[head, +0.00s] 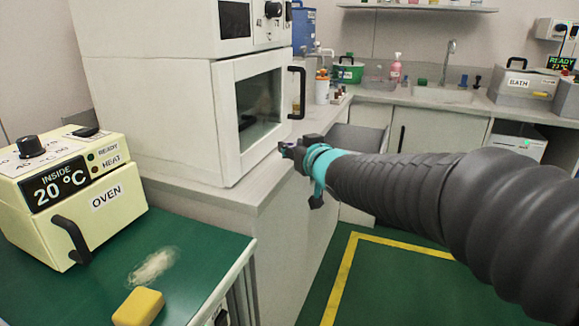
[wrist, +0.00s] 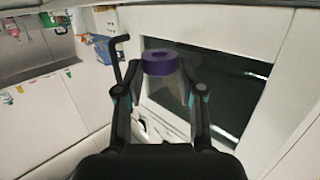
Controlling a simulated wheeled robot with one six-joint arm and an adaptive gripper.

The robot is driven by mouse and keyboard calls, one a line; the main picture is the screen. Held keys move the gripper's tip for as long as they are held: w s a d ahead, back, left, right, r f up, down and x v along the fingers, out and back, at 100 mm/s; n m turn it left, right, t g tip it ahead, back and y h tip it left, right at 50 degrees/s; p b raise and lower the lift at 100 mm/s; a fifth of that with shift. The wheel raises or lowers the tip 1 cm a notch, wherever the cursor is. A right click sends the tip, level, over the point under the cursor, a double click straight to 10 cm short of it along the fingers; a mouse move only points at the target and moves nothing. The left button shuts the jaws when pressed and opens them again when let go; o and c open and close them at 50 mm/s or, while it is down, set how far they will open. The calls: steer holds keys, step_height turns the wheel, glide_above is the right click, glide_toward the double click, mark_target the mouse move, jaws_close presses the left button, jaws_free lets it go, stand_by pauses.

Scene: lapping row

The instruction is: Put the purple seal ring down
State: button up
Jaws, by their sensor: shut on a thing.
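The purple seal ring (wrist: 160,63) is between the fingertips of my gripper (wrist: 160,72) in the wrist view. My gripper is shut on it and holds it in the air in front of the white cabinet's glass door. In the head view my gripper (head: 290,148) is beside the lower right corner of the white cabinet (head: 160,105), above the counter edge. The ring cannot be made out in the head view.
A cream oven (head: 110,205) reading 20 °C stands on a green-topped bench (head: 205,250) at left, with a yellow block (head: 138,307) and a pale smear (head: 153,266). A grey counter (head: 240,192) runs under the cabinet. A sink (head: 443,95) and a bath (head: 522,88) are at the back.

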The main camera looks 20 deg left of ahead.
mark_target(290, 167)
steer(key=shift+s+a+f+b, duration=0.1)
steer(key=shift+a+f+b, duration=0.05)
steer(key=shift+f, duration=0.65)
steer(key=shift+s+a+f+b, duration=0.1)
steer(key=shift+a+f+b, duration=0.1)
steer(key=shift+f, duration=0.55)
steer(key=shift+a+f+b, duration=0.1)
steer(key=shift+a+f, duration=0.05)
steer(key=shift+f, duration=0.65)
steer(key=shift+f, duration=0.15)
steer(key=o, duration=1)
